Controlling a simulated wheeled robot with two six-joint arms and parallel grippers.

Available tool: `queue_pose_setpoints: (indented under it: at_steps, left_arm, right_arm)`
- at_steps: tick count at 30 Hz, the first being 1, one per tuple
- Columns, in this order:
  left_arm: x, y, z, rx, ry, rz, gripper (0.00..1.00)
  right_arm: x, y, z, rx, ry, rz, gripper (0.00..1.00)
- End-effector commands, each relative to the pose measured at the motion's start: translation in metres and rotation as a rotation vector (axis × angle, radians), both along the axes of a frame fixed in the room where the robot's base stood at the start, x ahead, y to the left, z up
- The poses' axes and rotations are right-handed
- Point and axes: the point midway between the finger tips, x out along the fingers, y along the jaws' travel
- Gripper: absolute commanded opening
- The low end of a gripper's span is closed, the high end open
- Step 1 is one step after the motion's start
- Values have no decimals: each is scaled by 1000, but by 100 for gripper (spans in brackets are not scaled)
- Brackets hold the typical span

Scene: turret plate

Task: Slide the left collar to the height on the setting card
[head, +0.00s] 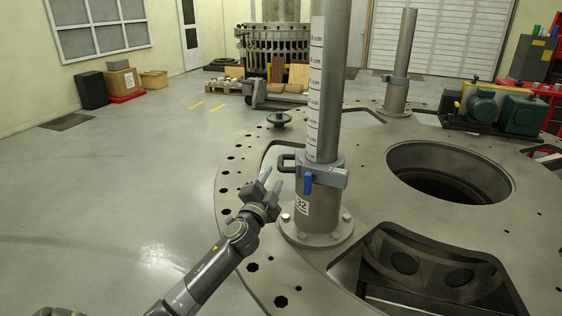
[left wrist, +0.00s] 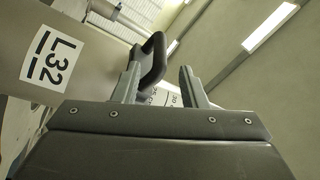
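The left collar (head: 325,177) is a grey clamp around the near upright post (head: 328,75), low down, at the top of its thicker base tube. It has a dark loop handle (head: 284,162) on its left and a blue lever (head: 308,184) in front. A scale runs up the post above it. My left gripper (head: 272,179) is open and empty, just left of and below the handle. In the left wrist view the handle (left wrist: 154,60) shows beyond the open fingers (left wrist: 160,85), nearer the left one. I cannot make out a setting card.
The posts stand on a large round metal plate (head: 245,220) with holes and a big round opening (head: 450,173). A second post (head: 402,55) with a collar stands further back. Green motors (head: 500,108) sit at the right. Open floor lies left.

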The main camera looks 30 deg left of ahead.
Motion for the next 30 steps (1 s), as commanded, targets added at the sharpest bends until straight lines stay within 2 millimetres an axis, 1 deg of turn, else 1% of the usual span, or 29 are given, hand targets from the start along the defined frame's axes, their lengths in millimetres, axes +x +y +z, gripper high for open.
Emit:
queue_pose_setpoints:
  at_steps: [1, 6, 9, 13, 18, 27, 29, 30]
  left_arm:
    - [10, 2, 4, 0, -1, 0, 39]
    - [36, 8, 9, -1, -1, 0, 39]
    - [49, 11, 11, 0, 0, 1, 39]
    - [61, 14, 13, 0, 0, 0, 39]
    - [69, 16, 14, 0, 1, 0, 39]
    - [70, 17, 15, 0, 1, 0, 39]
    - [70, 17, 15, 0, 1, 0, 32]
    - [70, 17, 15, 0, 1, 0, 27]
  right_arm:
    - [3, 0, 3, 0, -4, 0, 36]
    - [6, 1, 6, 1, -9, 1, 36]
    - [6, 2, 7, 3, -9, 1, 36]
    - [6, 5, 7, 7, -9, 0, 36]
    - [6, 8, 7, 10, -10, -1, 36]
    - [6, 7, 7, 9, -9, -1, 36]
    - [6, 7, 7, 8, -9, -1, 36]
    - [6, 6, 7, 8, -9, -1, 36]
